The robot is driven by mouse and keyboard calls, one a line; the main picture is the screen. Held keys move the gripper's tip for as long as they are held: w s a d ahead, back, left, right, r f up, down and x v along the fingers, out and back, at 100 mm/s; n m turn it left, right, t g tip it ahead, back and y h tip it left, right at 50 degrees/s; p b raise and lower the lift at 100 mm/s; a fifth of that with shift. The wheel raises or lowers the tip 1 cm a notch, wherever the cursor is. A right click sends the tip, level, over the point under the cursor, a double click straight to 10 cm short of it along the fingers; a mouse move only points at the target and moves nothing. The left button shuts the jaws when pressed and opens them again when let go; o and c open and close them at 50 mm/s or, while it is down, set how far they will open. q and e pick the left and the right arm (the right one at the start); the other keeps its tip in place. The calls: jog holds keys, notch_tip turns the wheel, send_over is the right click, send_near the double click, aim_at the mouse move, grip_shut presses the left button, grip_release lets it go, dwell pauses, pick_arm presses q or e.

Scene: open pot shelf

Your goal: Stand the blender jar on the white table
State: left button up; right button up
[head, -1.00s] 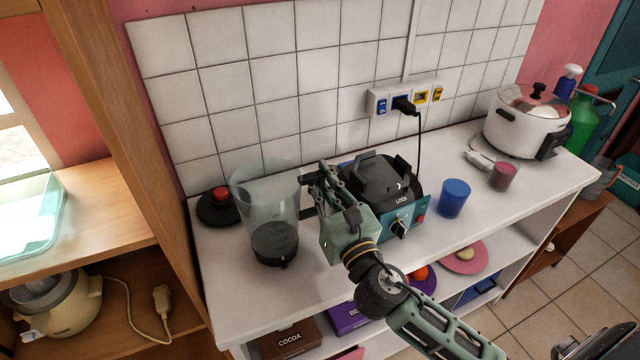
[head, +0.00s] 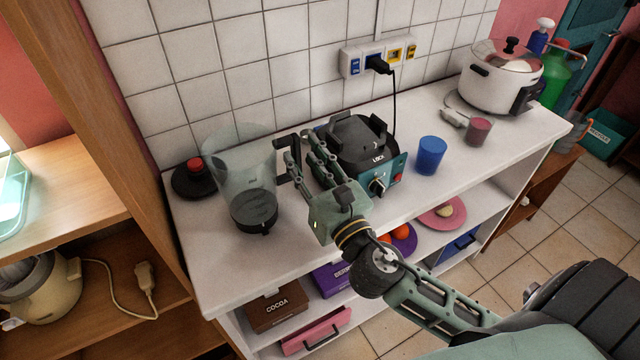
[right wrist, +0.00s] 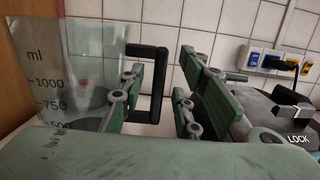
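The clear blender jar (head: 240,165) with a dark base collar stands upright on the white table (head: 290,250), left of the blender base. Its volume marks show in the right wrist view (right wrist: 75,85). Its black handle (right wrist: 158,85) points toward the blender base. My right gripper (head: 302,150) is open, with its fingers apart around the handle. In the right wrist view, gaps show between the handle and the fingers. The blender base (head: 355,145), black on top with a teal front, sits just right of the gripper. My left gripper is not in view.
A black lid with a red knob (head: 194,180) lies behind the jar at left. A blue cup (head: 432,155), a dark red cup (head: 478,130) and a white cooker (head: 500,80) stand to the right. The table's front left is clear. A tiled wall (head: 240,60) is behind.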

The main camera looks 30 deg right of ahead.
jog(key=s+f+b, duration=0.1)
jog(key=s+b, duration=0.1)
jog(key=s, duration=0.6)
jog(key=shift+d+f, duration=0.1)
